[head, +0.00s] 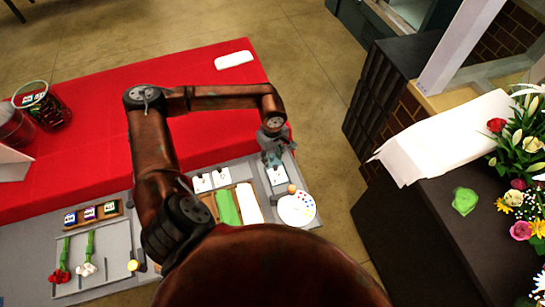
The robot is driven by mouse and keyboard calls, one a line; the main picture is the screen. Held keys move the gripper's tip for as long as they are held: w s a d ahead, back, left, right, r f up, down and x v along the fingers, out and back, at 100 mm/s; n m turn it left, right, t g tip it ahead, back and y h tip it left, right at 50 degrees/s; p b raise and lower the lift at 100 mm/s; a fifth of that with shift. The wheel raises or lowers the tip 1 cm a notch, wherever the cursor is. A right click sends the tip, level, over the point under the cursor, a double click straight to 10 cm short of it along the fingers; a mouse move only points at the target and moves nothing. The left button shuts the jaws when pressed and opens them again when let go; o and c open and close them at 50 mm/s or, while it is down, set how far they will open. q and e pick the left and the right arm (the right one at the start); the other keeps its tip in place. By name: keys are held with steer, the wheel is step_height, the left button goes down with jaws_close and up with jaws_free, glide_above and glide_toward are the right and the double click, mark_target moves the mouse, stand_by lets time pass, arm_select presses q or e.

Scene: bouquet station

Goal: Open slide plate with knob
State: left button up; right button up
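My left gripper (273,160) hangs over the right end of the grey station, at the end of my rust-brown arm. It is small and dark here, and I cannot tell whether its fingers are open or shut. A small tan round knob (291,188) lies just below and to the right of it, apart from the fingertips in the picture. A pale plate with a dark picture mark (277,177) lies directly below the gripper. A white disc with coloured dots (297,208) lies beside the knob. My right gripper is not in view.
A red-covered table (90,120) carries a white block (234,60) and a dark basket (42,108). A wooden tray (208,203) holds green and white sheets. Red and white flowers lie on a grey tray (110,265). A dark counter (430,240) with bouquets stands right.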

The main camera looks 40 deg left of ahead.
arm_select(q)
step_height(320, 180, up, 12)
stand_by(0.6)
stand_by(0.5)
